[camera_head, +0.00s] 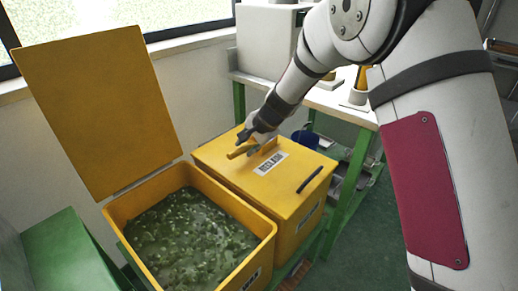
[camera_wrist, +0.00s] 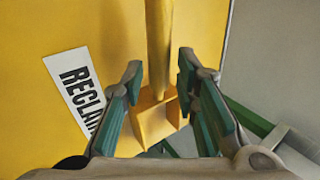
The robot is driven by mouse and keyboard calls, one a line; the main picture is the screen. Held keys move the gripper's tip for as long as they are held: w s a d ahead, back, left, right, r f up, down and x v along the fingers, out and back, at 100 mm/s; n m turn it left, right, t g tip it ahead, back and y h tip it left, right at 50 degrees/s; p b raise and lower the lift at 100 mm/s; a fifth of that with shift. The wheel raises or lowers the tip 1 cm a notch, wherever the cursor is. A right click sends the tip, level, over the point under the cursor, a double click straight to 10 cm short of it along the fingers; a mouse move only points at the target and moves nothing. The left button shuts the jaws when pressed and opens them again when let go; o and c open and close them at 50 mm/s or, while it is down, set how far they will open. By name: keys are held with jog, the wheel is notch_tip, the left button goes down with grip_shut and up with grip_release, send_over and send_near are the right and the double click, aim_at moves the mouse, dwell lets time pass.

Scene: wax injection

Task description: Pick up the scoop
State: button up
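The yellow scoop lies on the closed yellow lid (camera_head: 215,155), and part of it shows beside my gripper in the head view. In the wrist view the scoop's handle (camera_wrist: 159,45) runs down the middle, with its wider hollow end below, partly hidden by my gripper. My gripper (camera_wrist: 160,72) is open, with one green-padded finger on each side of the scoop and gaps between. In the head view my gripper (camera_head: 250,138) is low over the lid; whether it touches the lid I cannot tell.
Left of the closed bin stands an open yellow bin (camera_head: 262,226) full of greenish pieces, its lid (camera_head: 95,105) raised. A white label (camera_wrist: 75,92) and a dark handle (camera_head: 310,179) are on the closed lid. A green-legged bench (camera_head: 340,105) and a blue container (camera_head: 304,138) stand behind.

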aim_at(246, 148)
jog(key=x, duration=0.3)
jog(key=shift+b, duration=0.3)
grip_shut()
jog(key=shift+r, duration=0.5)
notch_tip(246, 148, up, 3)
jog(key=shift+r+p, duration=0.1)
jog(key=shift+p, duration=0.8)
jog(key=s+d+b, duration=0.1)
jog(key=s+d, duration=0.1)
jog(key=s, duration=1.4)
jog(key=shift+d+r+b, duration=0.25)
jog(key=shift+r+b, duration=0.1)
jog(key=shift+r, duration=0.1)
